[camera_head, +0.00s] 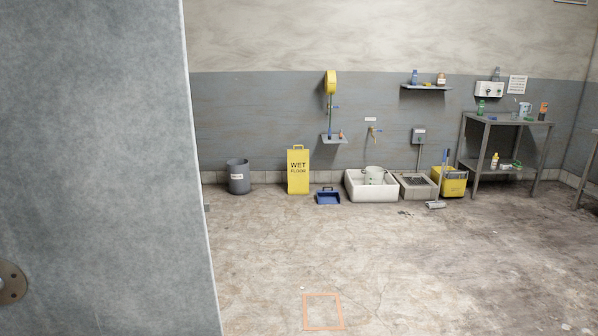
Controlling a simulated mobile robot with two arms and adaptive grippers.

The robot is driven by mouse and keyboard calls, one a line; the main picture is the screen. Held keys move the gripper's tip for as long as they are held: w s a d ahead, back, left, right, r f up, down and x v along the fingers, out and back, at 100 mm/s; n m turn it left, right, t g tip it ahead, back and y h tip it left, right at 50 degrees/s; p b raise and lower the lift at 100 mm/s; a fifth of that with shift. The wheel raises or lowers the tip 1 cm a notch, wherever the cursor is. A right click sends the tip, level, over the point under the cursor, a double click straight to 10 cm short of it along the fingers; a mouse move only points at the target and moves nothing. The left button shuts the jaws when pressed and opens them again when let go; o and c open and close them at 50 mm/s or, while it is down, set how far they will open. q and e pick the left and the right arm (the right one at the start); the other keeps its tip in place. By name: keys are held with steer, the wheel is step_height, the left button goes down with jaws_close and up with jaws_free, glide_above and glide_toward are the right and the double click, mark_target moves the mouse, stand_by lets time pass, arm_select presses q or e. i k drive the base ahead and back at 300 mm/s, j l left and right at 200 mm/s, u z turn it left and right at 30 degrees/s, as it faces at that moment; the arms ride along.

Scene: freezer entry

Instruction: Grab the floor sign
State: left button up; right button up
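The yellow floor sign (298,178) reads "WET FLOOR" and has a handle at its top. It stands upright on the floor by the far wall, left of the middle of that wall. It is between a grey bin and a blue dustpan, with its front in plain view. Neither of my grippers is in view.
A large grey panel (95,150) fills the left side, close by. Near the sign are the grey bin (238,180), blue dustpan (328,197), white basin (371,193) and yellow bucket (452,187). A metal table (510,121) stands right. The floor ahead is clear, with an orange marked rectangle (323,295).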

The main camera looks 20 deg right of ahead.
mark_target(298, 159)
steer(key=i+l+z, duration=1.1)
steer(key=i, duration=0.5)
steer(key=i+l+u, duration=0.1)
steer(key=i, duration=0.35)
steer(key=i+l+u, duration=0.1)
steer(key=i+u, duration=0.2)
steer(key=i, duration=3)
steer(key=i+l, duration=0.1)
steer(key=i, duration=1.2)
steer(key=j+u, duration=0.05)
